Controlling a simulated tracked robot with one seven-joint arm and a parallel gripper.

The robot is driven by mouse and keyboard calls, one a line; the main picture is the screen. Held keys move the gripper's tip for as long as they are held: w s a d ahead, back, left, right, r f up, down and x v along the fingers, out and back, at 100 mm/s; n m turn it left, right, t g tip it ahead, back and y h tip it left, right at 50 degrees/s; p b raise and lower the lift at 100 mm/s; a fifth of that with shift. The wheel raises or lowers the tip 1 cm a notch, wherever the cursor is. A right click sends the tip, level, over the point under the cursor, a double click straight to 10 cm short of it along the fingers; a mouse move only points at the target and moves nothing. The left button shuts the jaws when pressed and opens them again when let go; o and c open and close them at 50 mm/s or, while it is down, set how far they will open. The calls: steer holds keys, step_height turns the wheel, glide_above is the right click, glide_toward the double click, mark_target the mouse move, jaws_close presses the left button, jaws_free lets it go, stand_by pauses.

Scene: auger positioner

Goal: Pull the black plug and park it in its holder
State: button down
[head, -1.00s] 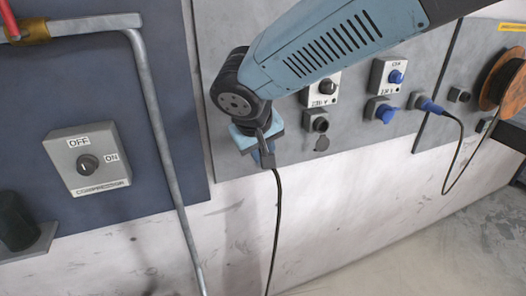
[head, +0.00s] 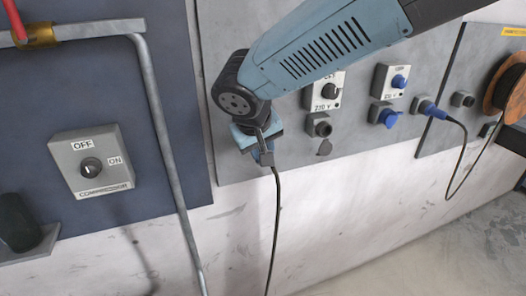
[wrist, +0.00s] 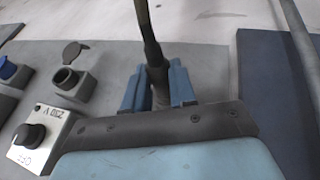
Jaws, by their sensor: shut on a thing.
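My gripper (head: 260,146) is shut on the black plug, in front of the grey panel's left part. In the wrist view the black plug (wrist: 159,92) is between the two blue fingers of my gripper (wrist: 157,84), its black cable running away from it. In the head view my gripper mostly hides the plug, and the cable hangs down below. The 230 V socket (head: 318,125) is empty, right of my gripper, with its lid (head: 324,148) open. It also shows in the wrist view (wrist: 66,79). A small grey block with a dark opening (head: 462,99), perhaps the holder, is on the right panel.
A blue plug (head: 432,108) with a black cable sits in a grey block. A blue-lidded socket (head: 385,115) is between. A compressor switch box (head: 91,165) and vertical pipe (head: 168,150) are left. A cable reel (head: 506,88) is far right.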

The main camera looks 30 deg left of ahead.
steer(key=shift+w+a, duration=0.2)
steer(key=c, duration=0.8)
jaws_free()
steer(key=shift+c, duration=0.2)
steer(key=v, duration=1.3)
steer(key=shift+s+r, duration=0.25)
